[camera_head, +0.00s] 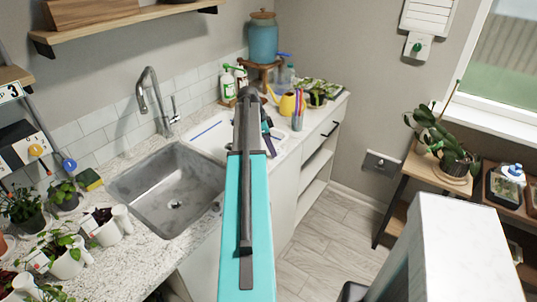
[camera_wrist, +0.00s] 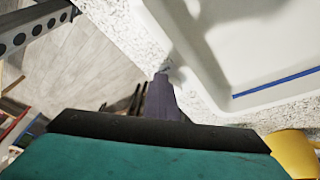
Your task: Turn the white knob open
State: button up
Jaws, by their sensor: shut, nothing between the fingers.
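I cannot make out a white knob in either view. A wall panel at the far left of the head view carries a yellow knob (camera_head: 35,150) and a blue knob (camera_head: 69,164). A green knob (camera_head: 416,47) sits on a white box on the back wall. My gripper (camera_wrist: 163,74) is shut and empty in the wrist view, its fingertips over the speckled counter edge beside a white tray (camera_wrist: 180,40). In the head view my arm hides much of the gripper. No knob is between or touching the fingers.
The sink (camera_head: 168,190) and tap (camera_head: 155,100) lie left of my arm. Potted plants (camera_head: 70,255) crowd the left counter. A yellow watering can (camera_head: 288,104) and a pencil cup (camera_head: 297,121) stand behind the gripper. The floor (camera_head: 320,240) at the right is partly open.

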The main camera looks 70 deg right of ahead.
jog(key=shift+o, duration=0.8)
jog(key=shift+s+d+r, duration=0.3)
jog(key=shift+d+r, duration=0.05)
jog(key=shift+r, duration=0.05)
jog(key=o, duration=0.5)
jog(key=shift+s+a+r+p, duration=0.1)
jog(key=shift+a+r+p, duration=0.15)
jog(key=shift+r, duration=0.25)
jog(key=shift+s+a+r+p, duration=0.1)
jog(key=shift+r+p, duration=0.25)
jog(key=shift+r, duration=0.1)
jog(key=shift+a+r+p, duration=0.3)
jog(key=shift+a+r, duration=0.1)
jog(key=shift+r, duration=0.05)
jog(key=shift+s+a+r+p, duration=0.4)
jog(key=shift+a+r+p, duration=0.4)
jog(key=shift+r, duration=0.95)
jog(key=shift+s+a+r+p, duration=0.45)
jog(key=shift+r+p, duration=0.65)
jog(key=shift+r, duration=0.7)
jog(key=shift+s+a+r+p, duration=0.3)
jog(key=shift+a+r+p, duration=0.55)
jog(key=shift+r, duration=0.9)
jog(key=shift+d, duration=0.1)
jog(key=shift+b+v, duration=2)
jog(key=shift+v, duration=4.9)
jog(key=shift+w+f, duration=0.1)
